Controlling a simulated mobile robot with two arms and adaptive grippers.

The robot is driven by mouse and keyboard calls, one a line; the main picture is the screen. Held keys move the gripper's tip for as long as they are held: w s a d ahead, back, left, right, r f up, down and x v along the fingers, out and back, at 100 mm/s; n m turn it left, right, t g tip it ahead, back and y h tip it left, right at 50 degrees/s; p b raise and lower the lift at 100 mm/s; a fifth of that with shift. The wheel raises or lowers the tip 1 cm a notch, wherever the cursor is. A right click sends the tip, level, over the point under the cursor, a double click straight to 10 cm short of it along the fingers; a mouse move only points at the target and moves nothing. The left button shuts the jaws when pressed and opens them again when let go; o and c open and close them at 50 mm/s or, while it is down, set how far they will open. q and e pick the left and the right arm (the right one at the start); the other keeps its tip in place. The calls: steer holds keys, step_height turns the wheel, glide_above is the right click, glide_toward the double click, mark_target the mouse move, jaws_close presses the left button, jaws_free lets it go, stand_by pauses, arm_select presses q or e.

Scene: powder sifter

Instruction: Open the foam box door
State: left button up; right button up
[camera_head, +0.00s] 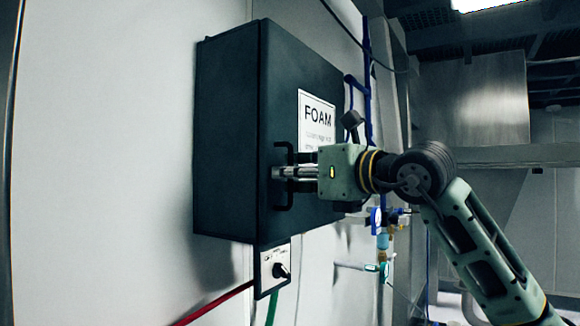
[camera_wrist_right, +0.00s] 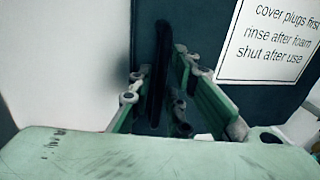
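The dark foam box (camera_head: 228,140) is fixed to the pale wall, and its front door (camera_head: 290,85) with the white FOAM sign (camera_head: 317,117) looks closed. A black bar handle (camera_head: 283,203) stands on the door's left side. My right gripper (camera_head: 285,172) reaches it from the right. In the right wrist view the upright handle (camera_wrist_right: 158,70) is between the fingers of my right gripper (camera_wrist_right: 158,65). Narrow gaps seem to show on both sides of the bar, so the fingers look partly open around it. The left gripper is not in view.
A switch panel (camera_head: 273,268) sits under the box, with red (camera_head: 215,302) and green (camera_head: 273,308) hoses near it. Blue pipes and valves (camera_head: 380,217) are on the wall to the right. The wall left of the box is bare.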

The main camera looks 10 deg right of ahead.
steer(key=shift+c, duration=0.3)
jaws_close()
stand_by(0.3)
